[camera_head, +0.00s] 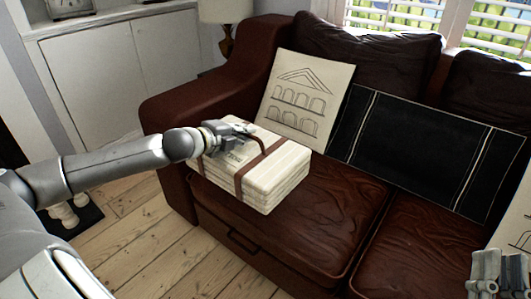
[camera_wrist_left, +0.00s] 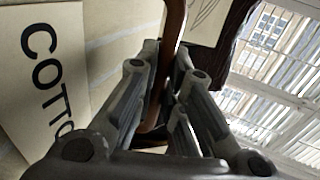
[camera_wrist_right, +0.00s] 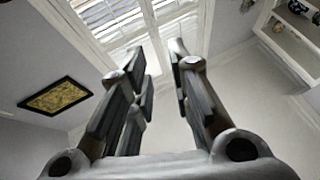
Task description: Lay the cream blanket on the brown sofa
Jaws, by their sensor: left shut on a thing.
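The cream blanket (camera_head: 275,172) is a folded stack bound with brown straps. In the head view it is over the left seat of the brown sofa (camera_head: 330,225), near the left armrest; I cannot tell whether it touches the seat. My left gripper (camera_head: 252,134) is at the top of the blanket, shut on its brown strap (camera_wrist_left: 172,40). The left wrist view shows the strap between the fingers and a label with dark letters (camera_wrist_left: 42,75) beside them. My right gripper (camera_wrist_right: 160,55) is open and empty, pointing towards the window and ceiling; it also shows at the head view's lower right corner (camera_head: 500,262).
A cushion with a building drawing (camera_head: 302,95) leans on the backrest beside the blanket. The seat right of the blanket is clear. A lamp (camera_head: 226,15) and white cabinet (camera_head: 120,65) stand behind the armrest.

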